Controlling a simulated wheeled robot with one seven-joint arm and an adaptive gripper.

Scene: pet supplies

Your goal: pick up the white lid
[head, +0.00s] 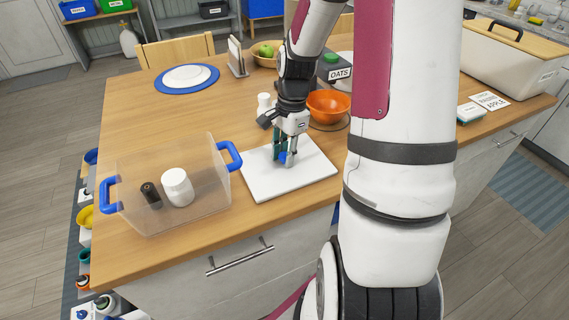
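A flat white rectangular panel, which looks like the white lid (311,174), lies on the wooden table right of the clear bin. A small blue part, maybe its handle, shows near its middle. My gripper (284,157) points down over the panel, with its fingertips at the blue part, one on each side as far as I can see. The fingers and arm hide part of the panel. I cannot tell whether the fingers press on the blue part or stand apart from it.
A clear bin (131,207) with blue handles stands left, holding a white jar (177,187) and a dark bottle (151,195). An orange bowl (328,106) stands behind the panel. A white plate (187,76) sits far left. Table between plate and bin is clear.

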